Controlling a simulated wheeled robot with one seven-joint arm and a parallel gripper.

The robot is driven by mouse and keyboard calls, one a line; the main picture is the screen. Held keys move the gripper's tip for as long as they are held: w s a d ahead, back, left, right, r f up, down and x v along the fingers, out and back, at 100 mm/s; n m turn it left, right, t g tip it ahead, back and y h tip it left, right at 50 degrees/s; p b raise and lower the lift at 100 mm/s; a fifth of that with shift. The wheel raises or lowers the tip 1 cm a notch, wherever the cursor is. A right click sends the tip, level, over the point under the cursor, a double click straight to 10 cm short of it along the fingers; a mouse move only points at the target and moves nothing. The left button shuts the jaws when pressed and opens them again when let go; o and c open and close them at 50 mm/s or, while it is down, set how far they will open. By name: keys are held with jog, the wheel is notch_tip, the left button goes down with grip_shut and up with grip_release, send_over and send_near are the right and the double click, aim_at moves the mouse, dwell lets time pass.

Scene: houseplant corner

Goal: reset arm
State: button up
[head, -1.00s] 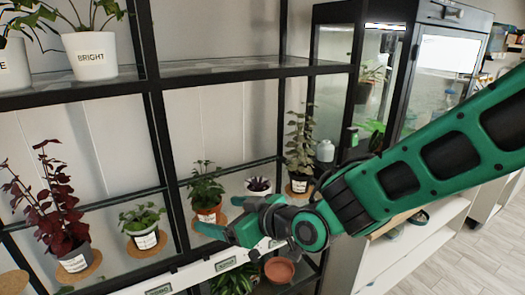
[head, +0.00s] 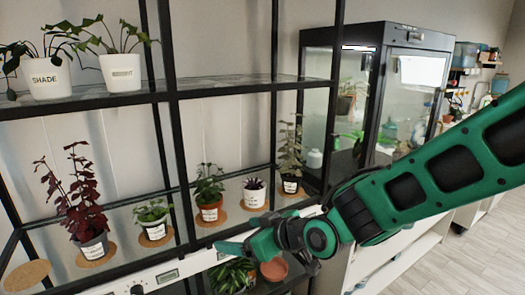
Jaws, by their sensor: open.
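My green arm reaches in from the right of the head view. My gripper (head: 232,250) is at its left end, in front of the shelf's lower front rail. Its jaws are open, and I see nothing between them. Its far finger is mostly hidden by the hand.
The black shelf (head: 105,97) also holds a dark red plant (head: 75,200), a small green plant (head: 152,219), a tall plant (head: 290,160) and an empty cork mat (head: 27,275). A terracotta bowl (head: 274,268) sits below. A glass cabinet (head: 405,95) stands right; open floor lies beyond.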

jog(key=s+d+f+m+g+h, duration=0.15)
jog(key=d+m+h, duration=0.25)
jog(key=d, duration=1.2)
jog(key=s+d+f+m+g+h, duration=0.1)
jog(key=s+d+m+h, duration=0.2)
jog(key=d, duration=1.3)
jog(key=s+d+m+g+h, duration=0.1)
jog(key=s+d+m+g, duration=0.1)
jog(key=s+d+m, duration=0.2)
jog(key=s+d+r+m+g+h, duration=0.1)
jog(key=s+d+m+g, duration=0.2)
jog(key=s+d, duration=0.7)
jog(key=s+m, duration=0.2)
jog(key=s, duration=0.5)
jog(key=shift+r, duration=0.2)
jog(key=shift+g, duration=0.25)
